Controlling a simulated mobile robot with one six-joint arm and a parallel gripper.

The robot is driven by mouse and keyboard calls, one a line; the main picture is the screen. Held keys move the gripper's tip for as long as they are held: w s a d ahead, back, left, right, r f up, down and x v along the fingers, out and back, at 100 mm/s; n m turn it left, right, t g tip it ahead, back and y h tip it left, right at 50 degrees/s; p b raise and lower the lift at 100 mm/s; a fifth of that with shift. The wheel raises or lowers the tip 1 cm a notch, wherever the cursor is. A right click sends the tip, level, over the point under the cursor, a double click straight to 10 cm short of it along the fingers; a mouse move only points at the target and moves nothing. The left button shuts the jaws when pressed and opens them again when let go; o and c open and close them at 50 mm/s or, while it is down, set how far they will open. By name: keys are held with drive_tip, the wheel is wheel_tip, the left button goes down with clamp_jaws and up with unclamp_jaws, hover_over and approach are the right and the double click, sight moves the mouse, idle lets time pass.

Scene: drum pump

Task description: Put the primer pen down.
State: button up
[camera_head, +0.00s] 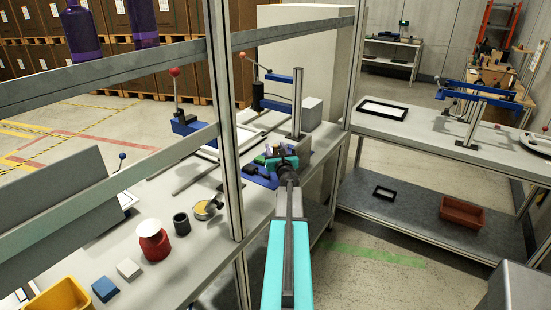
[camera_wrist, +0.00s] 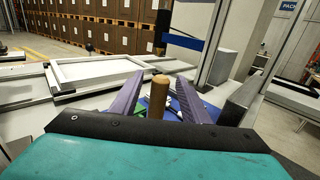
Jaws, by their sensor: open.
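The primer pen appears to be the upright brown cylinder (camera_wrist: 157,97) in the wrist view. It stands between the two purple fingers of my gripper (camera_wrist: 160,80), with a visible gap on each side. My gripper is open. The pen's lower end is hidden behind the gripper body. In the head view my gripper (camera_head: 281,158) is over the blue piece (camera_head: 258,172) on the workbench, and my arm hides much of that spot. Small green and dark parts lie around it, too small to tell apart.
A white frame (camera_wrist: 95,71) lies left of the gripper. A blue clamp arm on a metal post (camera_head: 297,105) stands just behind it, with a grey block (camera_head: 312,114) to the right. A red jar (camera_head: 153,241) and yellow bin (camera_head: 62,296) stand front left. Metal uprights (camera_head: 226,120) cross the view.

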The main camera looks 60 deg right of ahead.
clamp_jaws()
drive_tip(key=shift+r, duration=0.15)
idle(0.4)
drive_tip(key=shift+r, duration=1.65)
drive_tip(key=v, duration=0.7)
drive_tip(key=w+a+r+v, duration=0.1)
drive_tip(key=v, duration=0.5)
drive_tip(key=shift+a+r, duration=0.3)
drive_tip(key=shift+a, duration=0.25)
drive_tip(key=shift+a+p, duration=0.1)
drive_tip(key=shift+p, duration=0.2)
